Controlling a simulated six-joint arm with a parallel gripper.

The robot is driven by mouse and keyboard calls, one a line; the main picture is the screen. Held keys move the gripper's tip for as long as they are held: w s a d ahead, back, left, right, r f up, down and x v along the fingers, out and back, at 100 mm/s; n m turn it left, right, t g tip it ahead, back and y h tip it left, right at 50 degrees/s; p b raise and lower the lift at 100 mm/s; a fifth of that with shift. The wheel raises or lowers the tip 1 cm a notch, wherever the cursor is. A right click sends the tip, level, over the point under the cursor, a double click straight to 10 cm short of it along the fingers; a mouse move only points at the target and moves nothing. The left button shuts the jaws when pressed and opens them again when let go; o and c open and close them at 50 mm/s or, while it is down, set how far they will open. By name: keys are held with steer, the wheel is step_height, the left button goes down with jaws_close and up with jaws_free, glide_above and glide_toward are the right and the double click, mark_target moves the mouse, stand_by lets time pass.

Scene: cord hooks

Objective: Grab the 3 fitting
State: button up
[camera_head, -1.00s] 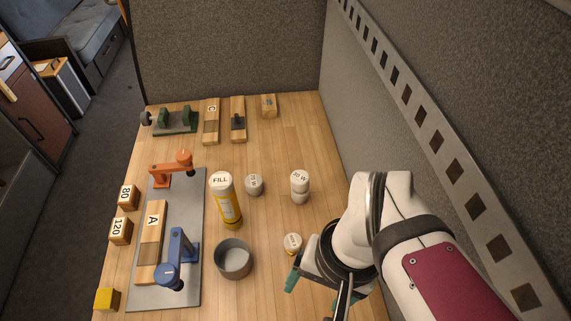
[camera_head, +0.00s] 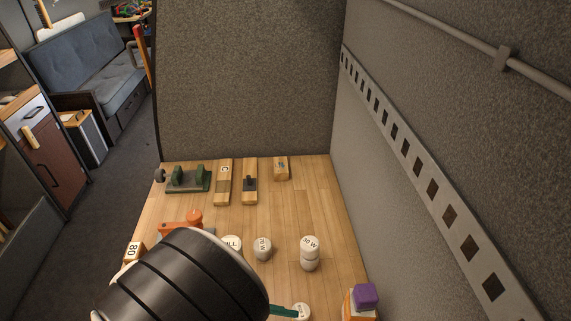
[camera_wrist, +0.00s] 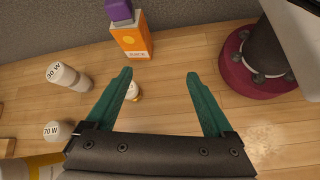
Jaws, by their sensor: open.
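A short white fitting with a brass-coloured base (camera_wrist: 133,91) stands on the wooden bench in the wrist view, its label not readable there. Its white top (camera_head: 302,311) shows at the bottom edge of the head view, beside a teal finger. My gripper (camera_wrist: 159,76) is open and empty, with the fitting between its two teal fingers, close to the left one. A taller white fitting marked 30 W (camera_wrist: 64,76) stands to the left; it also shows in the head view (camera_head: 310,250). A white fitting marked 70 W (camera_wrist: 58,131) is nearer (camera_head: 262,249).
An orange box (camera_wrist: 132,42) with a purple block (camera_wrist: 118,10) on it stands just beyond the fingers. The FILL tube (camera_head: 231,243) is partly hidden by my arm. Wooden blocks (camera_head: 250,180) and a green clamp fixture (camera_head: 188,179) line the back. A grey wall bounds the right.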

steer(key=a+f+n+t, duration=0.2)
steer(key=n, duration=0.1)
steer(key=a+f+n+t, duration=0.2)
steer(key=n, duration=0.1)
steer(key=w+a+f+n+t, duration=0.1)
steer(key=a+f+n+t, duration=0.1)
steer(key=n, duration=0.1)
steer(key=shift+a+f+h, duration=0.15)
steer(key=shift+a+h, duration=0.15)
steer(key=shift+h, duration=0.1)
steer(key=shift+t, duration=0.3)
steer(key=x, duration=1.2)
steer(key=shift+w+r, duration=0.1)
steer(key=shift+r, duration=0.2)
jaws_close()
